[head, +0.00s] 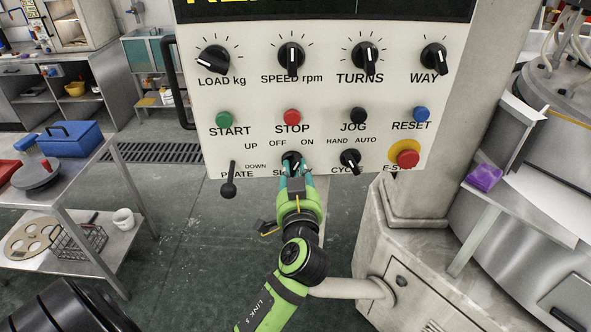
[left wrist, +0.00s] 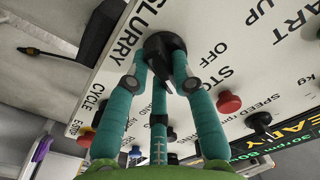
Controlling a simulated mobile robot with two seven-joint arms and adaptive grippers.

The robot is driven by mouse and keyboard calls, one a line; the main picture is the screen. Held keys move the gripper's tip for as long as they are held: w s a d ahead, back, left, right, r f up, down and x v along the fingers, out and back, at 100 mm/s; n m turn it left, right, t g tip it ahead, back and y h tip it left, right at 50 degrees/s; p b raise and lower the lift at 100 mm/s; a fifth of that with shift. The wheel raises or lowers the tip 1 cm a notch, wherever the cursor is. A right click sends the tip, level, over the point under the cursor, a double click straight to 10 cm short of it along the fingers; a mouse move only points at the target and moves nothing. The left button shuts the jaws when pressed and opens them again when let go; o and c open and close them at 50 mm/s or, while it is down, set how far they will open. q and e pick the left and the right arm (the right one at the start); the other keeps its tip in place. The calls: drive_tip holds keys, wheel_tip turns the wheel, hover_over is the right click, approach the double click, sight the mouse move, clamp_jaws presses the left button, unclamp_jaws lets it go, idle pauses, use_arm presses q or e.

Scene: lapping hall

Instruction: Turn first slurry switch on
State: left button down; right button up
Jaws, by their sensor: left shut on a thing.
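The slurry switch (head: 291,157) is a black knob on the cream control panel (head: 325,95), below the OFF and ON marks. Its SLURRY label is mostly covered by my gripper in the head view. My left gripper (head: 294,173), with teal fingers on a green arm, is shut on this knob from below and in front. In the left wrist view the fingertips (left wrist: 160,80) sit on both sides of the black knob (left wrist: 162,47), beside the SLURRY label. I cannot tell clearly whether its pointer is at OFF or ON. My right gripper is not in view.
The plate lever (head: 229,180) is left of the switch; the cycle knob (head: 350,159) and red E-stop (head: 407,155) are right. Above are the red stop button (head: 292,117) and black jog button (head: 358,115). A side bench (head: 70,190) stands left; floor below the panel is open.

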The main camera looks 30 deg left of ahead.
use_arm(q)
drive_tip(key=shift+m, duration=0.7)
drive_tip(key=c, duration=1)
unclamp_jaws()
drive_tip(key=shift+c, duration=0.2)
drive_tip(key=v, duration=1.2)
